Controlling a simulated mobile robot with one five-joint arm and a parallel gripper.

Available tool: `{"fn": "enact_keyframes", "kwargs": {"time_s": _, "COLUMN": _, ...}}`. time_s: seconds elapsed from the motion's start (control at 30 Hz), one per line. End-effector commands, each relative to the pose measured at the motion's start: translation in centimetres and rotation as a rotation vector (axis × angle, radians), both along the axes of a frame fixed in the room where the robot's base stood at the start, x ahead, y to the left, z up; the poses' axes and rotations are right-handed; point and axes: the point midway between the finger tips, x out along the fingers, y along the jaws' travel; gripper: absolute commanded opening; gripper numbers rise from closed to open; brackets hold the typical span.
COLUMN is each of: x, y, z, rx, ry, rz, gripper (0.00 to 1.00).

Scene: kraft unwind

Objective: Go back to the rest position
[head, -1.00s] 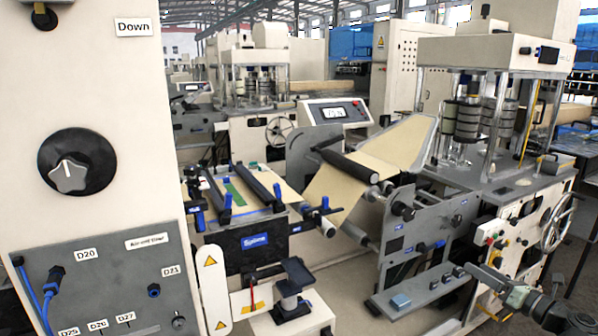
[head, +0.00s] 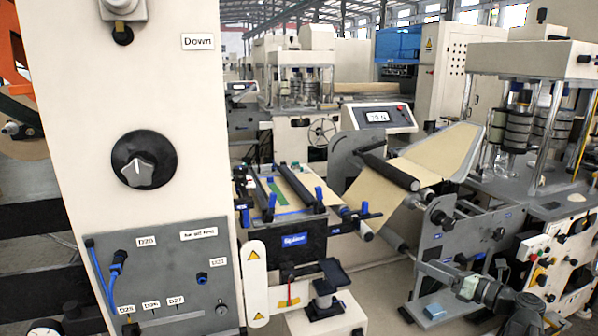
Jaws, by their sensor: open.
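My gripper (head: 424,268) is at the end of my grey arm (head: 495,292), which reaches in from the lower right. It points to the left and looks small in the head view. It is open, and I see nothing held in it. It is in front of the grey side plate (head: 478,228) of the unwind machine in the picture. I cannot tell the distance between them.
A cream cabinet with a black knob (head: 143,159) and a grey socket panel (head: 165,270) fills the left. The splicing table (head: 300,245) and kraft web (head: 395,193) are in the middle. A grey step with a blue block (head: 433,312) lies below my gripper in the picture.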

Motion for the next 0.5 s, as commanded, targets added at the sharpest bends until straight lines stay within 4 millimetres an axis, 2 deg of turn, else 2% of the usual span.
{"fn": "enact_keyframes", "kwargs": {"time_s": 0.03, "x": 1.2, "y": 3.9, "z": 0.1, "rx": -0.023, "ry": 0.022, "rz": 0.062, "gripper": 0.75}}
{"fn": "enact_keyframes", "kwargs": {"time_s": 0.07, "x": 1.8, "y": 6.2, "z": -0.2, "rx": -0.046, "ry": 0.036, "rz": 0.101, "gripper": 0.75}}
{"fn": "enact_keyframes", "kwargs": {"time_s": 0.1, "x": 2.5, "y": 9.7, "z": -0.8, "rx": -0.091, "ry": 0.053, "rz": 0.159, "gripper": 0.75}}
{"fn": "enact_keyframes", "kwargs": {"time_s": 0.23, "x": 3.0, "y": 20.7, "z": -3.6, "rx": -0.326, "ry": 0.069, "rz": 0.373, "gripper": 0.75}}
{"fn": "enact_keyframes", "kwargs": {"time_s": 0.3, "x": 2.1, "y": 26.1, "z": -5.5, "rx": -0.498, "ry": 0.042, "rz": 0.509, "gripper": 0.75}}
{"fn": "enact_keyframes", "kwargs": {"time_s": 0.4, "x": -0.2, "y": 32.5, "z": -8.6, "rx": -0.789, "ry": -0.042, "rz": 0.739, "gripper": 0.75}}
{"fn": "enact_keyframes", "kwargs": {"time_s": 0.5, "x": -3.2, "y": 36.4, "z": -11.8, "rx": -1.123, "ry": -0.192, "rz": 1.019, "gripper": 0.75}}
